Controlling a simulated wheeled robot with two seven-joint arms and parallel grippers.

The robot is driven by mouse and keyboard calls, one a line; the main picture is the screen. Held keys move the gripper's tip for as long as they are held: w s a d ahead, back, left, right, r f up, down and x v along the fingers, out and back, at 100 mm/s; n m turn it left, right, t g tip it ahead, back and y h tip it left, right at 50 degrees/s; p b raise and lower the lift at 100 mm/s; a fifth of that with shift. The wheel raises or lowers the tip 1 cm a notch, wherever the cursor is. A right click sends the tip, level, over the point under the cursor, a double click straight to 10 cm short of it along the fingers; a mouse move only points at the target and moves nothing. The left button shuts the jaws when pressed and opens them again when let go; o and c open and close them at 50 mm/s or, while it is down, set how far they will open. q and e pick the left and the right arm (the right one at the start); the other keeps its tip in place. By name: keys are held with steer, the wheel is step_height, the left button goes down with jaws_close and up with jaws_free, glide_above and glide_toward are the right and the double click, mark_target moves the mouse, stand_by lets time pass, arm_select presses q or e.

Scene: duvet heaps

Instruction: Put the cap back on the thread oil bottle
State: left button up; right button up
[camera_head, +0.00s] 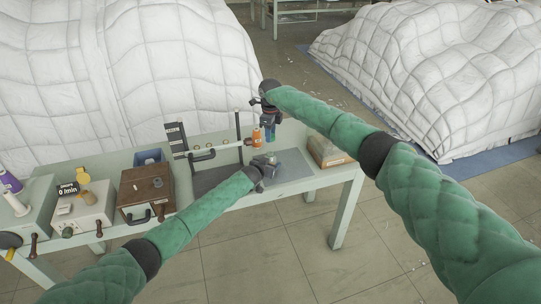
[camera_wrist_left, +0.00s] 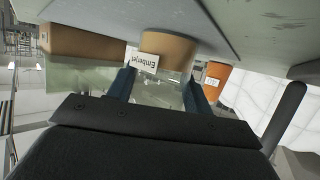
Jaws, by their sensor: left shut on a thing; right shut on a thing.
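My left gripper (camera_head: 268,164) is low over the table, shut on a bottle. In the left wrist view, which is upside down, the bottle (camera_wrist_left: 166,50) sits between the fingers (camera_wrist_left: 160,90). It has a clear part, a tan-orange lower part and a white label reading "Emberjet". My right gripper (camera_head: 269,128) points down just above and behind the left one, apart from it. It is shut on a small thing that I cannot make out. I cannot see the cap clearly, and the bottle's mouth is hidden.
An orange container (camera_head: 256,138) stands close behind the left gripper; it also shows in the left wrist view (camera_wrist_left: 216,78). A box (camera_head: 326,150) stands at the table's right end. A black stand (camera_head: 178,138), brown box (camera_head: 146,187) and display unit (camera_head: 82,212) are to the left.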

mark_target(270, 151)
steer(key=shift+f, duration=2.2)
steer(key=shift+f, duration=0.85)
steer(key=shift+a+f, duration=0.1)
steer(key=shift+f, duration=0.5)
